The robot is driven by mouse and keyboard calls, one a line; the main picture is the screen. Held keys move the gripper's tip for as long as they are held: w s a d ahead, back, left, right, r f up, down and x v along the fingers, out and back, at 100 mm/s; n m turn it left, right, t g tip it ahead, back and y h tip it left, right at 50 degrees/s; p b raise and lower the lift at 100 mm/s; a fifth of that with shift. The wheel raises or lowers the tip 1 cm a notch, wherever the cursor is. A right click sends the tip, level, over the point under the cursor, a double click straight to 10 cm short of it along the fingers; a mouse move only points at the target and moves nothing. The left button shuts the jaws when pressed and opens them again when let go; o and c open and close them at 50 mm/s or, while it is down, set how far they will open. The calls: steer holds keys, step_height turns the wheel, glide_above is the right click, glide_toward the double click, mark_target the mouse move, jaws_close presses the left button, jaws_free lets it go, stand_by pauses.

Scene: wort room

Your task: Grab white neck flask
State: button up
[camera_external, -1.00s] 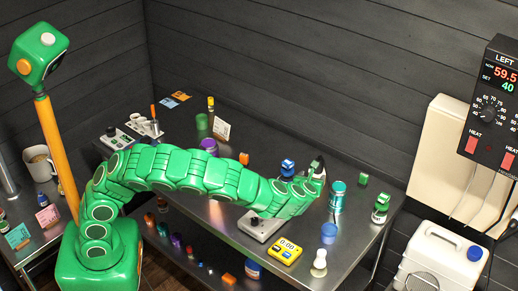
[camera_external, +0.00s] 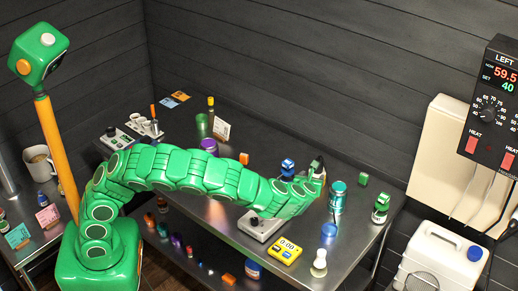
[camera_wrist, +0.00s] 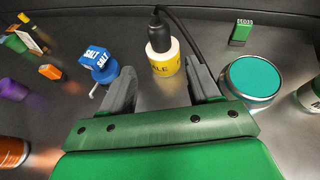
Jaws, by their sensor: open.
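A small white flask-like object (camera_external: 319,262) with a rounded top stands at the table's front right corner, beside the yellow timer. It is the only white-necked thing I make out, and it is too small to be sure of its shape. It does not show in the wrist view. My gripper (camera_external: 318,172) is over the table's right part, behind and apart from it. In the wrist view my gripper (camera_wrist: 160,76) is open. A black-necked object with a yellow label (camera_wrist: 161,58) shows between and beyond the jaws; I see no contact.
A blue salt container (camera_wrist: 97,66) stands left of the jaws, a teal-topped can (camera_wrist: 254,78) right. A grey box with a knob (camera_external: 261,226), a yellow timer (camera_external: 285,251) and a blue round item (camera_external: 329,230) lie near the front edge. A green-capped jar (camera_external: 381,208) stands far right.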

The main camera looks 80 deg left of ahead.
step_height(320, 180, up, 5)
steer(key=d, duration=0.1)
steer(key=m+t+h, duration=0.6)
steer(key=m+t, duration=0.1)
steer(key=m, duration=0.1)
glide_above(324, 257)
steer(key=s+d, duration=0.2)
steer(key=s, duration=0.3)
step_height(324, 257, down, 8)
steer(key=shift+s+a, duration=0.1)
steer(key=shift+f, duration=0.55)
steer(key=shift+w+a+f, duration=0.15)
steer(key=shift+w, duration=0.05)
steer(key=shift+a+x, duration=0.2)
steer(key=shift+x, duration=3.45)
steer(key=shift+s, duration=0.15)
